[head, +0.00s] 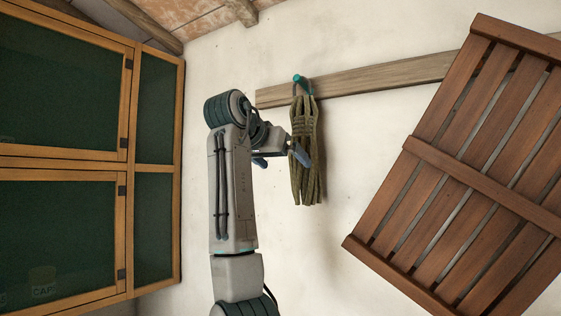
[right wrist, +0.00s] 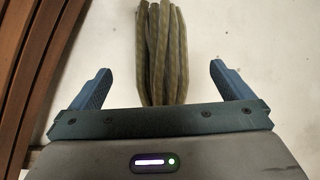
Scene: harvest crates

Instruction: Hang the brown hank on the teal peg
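The brown hank (head: 306,175), an olive-brown bundle of cord, hangs from the teal peg (head: 299,79) on the wall rail, its loop passing over the peg. Its strands hang down along the wall. My right gripper (head: 281,160) is beside and in front of the hank at mid-height. In the right wrist view the hank (right wrist: 161,55) shows between the two blue fingers, which are spread wide and do not touch it. The right gripper (right wrist: 159,85) is open. My left gripper is not in view.
A wooden rail (head: 390,75) runs along the white wall. A green-paned cabinet (head: 125,170) is at the left. Bare wall is below the hank.

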